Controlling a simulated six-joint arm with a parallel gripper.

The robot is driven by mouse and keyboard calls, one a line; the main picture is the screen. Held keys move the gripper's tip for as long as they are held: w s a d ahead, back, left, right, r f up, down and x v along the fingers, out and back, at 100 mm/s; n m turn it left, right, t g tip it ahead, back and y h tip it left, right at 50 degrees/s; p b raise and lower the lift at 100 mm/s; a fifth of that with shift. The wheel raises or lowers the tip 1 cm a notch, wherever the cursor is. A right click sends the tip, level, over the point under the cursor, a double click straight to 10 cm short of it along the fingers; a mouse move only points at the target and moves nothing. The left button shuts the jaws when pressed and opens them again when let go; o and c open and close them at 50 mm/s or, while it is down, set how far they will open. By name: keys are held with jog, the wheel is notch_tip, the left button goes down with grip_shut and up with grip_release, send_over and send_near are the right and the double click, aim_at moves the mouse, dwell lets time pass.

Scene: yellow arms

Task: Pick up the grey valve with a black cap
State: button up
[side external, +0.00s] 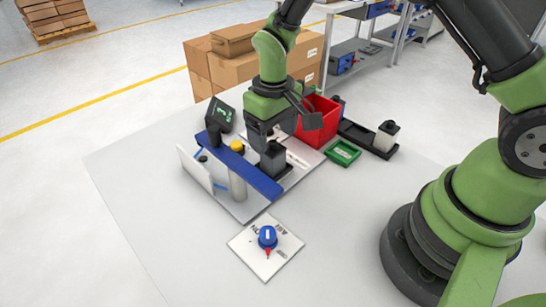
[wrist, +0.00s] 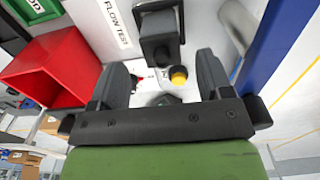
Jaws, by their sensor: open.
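My gripper (side external: 268,140) points down over the flow-test station, with its fingers open. In the wrist view, its two dark fingers (wrist: 162,70) are spread apart with nothing gripped between them. A dark grey block-like part with a black section (wrist: 160,38) lies just beyond the fingertips, roughly centred on the gap. In the side view, a dark block (side external: 273,160) stands right below the gripper, partly hidden by it. A pale grey valve with a black cap (side external: 386,137) stands upright on a black tray at the right, away from the gripper.
A blue bar (side external: 252,173) and yellow button (side external: 237,147) are close to the gripper's left. A red bin (side external: 317,122) and green tray (side external: 343,152) are to its right. The front left table is clear.

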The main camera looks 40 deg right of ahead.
aim_at(273, 142)
notch_tip(273, 142, down, 4)
jog(key=shift+a+f, duration=0.1)
jog(key=c, duration=1)
jog(key=shift+c, duration=0.2)
